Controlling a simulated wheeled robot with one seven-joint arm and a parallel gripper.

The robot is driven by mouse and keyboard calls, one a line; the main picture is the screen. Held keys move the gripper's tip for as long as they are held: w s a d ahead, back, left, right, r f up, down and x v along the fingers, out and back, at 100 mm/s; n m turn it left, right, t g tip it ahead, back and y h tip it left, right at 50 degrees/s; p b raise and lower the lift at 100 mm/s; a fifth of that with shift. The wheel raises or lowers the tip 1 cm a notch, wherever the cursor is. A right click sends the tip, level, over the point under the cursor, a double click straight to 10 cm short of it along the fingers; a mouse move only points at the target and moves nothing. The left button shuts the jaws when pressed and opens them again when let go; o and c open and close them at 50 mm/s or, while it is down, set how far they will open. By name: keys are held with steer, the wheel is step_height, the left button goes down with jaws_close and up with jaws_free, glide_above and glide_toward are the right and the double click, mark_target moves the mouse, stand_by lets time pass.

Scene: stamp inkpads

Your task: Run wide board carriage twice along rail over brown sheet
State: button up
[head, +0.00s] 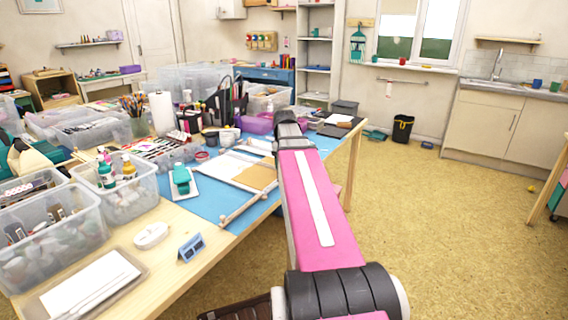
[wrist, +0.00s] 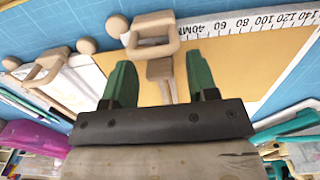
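The brown sheet (head: 256,177) lies at the right part of a wooden frame on the blue mat; it also fills the right of the wrist view (wrist: 232,62). A pale wooden rail (head: 240,208) with round ends runs along the near side of the mat. In the wrist view a wooden loop-shaped piece (wrist: 155,49) sits ahead of my fingers, and a similar one (wrist: 50,76) is at left; I cannot tell which is the wide board carriage. My gripper (wrist: 160,62) has green fingers, apart, with a small wooden stem (wrist: 160,72) between them, not visibly gripped. My arm hides the gripper in the head view.
A white scale strip (wrist: 255,22) with numbers runs along the sheet's edge. Clear bins (head: 125,195) crowd the table's left, and a pen holder (head: 222,105) with other clutter stands behind. Bare blue mat (head: 212,207) shows at the front.

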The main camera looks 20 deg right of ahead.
step_height(320, 180, up, 11)
stand_by(0.8)
steer(key=shift+f, duration=0.15)
